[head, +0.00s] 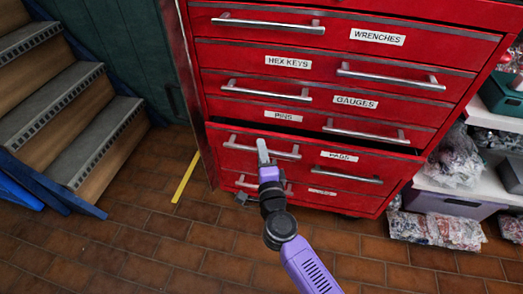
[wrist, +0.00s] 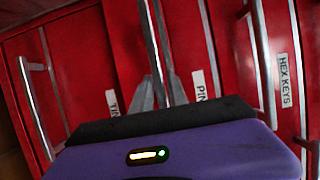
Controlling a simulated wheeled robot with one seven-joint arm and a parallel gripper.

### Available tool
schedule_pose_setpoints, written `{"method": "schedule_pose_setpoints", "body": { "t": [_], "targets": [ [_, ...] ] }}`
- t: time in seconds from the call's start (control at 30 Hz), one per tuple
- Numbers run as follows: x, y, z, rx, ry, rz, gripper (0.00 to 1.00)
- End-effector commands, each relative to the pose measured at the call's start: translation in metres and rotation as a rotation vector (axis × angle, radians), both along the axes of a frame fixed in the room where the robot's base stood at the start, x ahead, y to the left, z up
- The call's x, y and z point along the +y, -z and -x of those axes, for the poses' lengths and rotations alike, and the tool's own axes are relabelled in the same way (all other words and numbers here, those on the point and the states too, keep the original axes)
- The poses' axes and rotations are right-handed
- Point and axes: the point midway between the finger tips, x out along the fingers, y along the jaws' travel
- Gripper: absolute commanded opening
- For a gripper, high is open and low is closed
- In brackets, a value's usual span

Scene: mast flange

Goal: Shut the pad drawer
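The pad drawer (head: 315,158), labelled PADS, is in the lower part of the red tool cabinet. It stands out a little from the cabinet front, with a dark gap along its top edge. It has a silver bar handle (head: 284,153) on its left side. My gripper (head: 263,148) is at this handle, reaching in from below. In the wrist view the bar (wrist: 163,45) runs between the two grey fingers of my gripper (wrist: 162,85), which sit close on both sides of it with no clear gap. The inside of the drawer is hidden.
The other drawers, such as GAUGES (head: 355,102) and PINS (head: 283,115), look flush. Wooden stairs (head: 60,105) and a blue object (head: 45,188) stand at the left. A shelf with bagged goods (head: 455,155) is at the right. The tiled floor (head: 150,245) in front is clear.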

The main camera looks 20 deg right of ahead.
Motion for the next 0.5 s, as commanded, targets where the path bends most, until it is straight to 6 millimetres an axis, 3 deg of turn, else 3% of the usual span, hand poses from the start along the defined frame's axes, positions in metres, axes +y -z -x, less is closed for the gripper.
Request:
{"method": "schedule_pose_setpoints", "body": {
  "t": [0.1, 0.5],
  "targets": [
    [0.0001, 0.0001, 0.0001, 0.000, 0.000, 0.000, 0.00],
    [0.0003, 0.0002, 0.0002, 0.000, 0.000, 0.000, 0.00]
  ]
}}
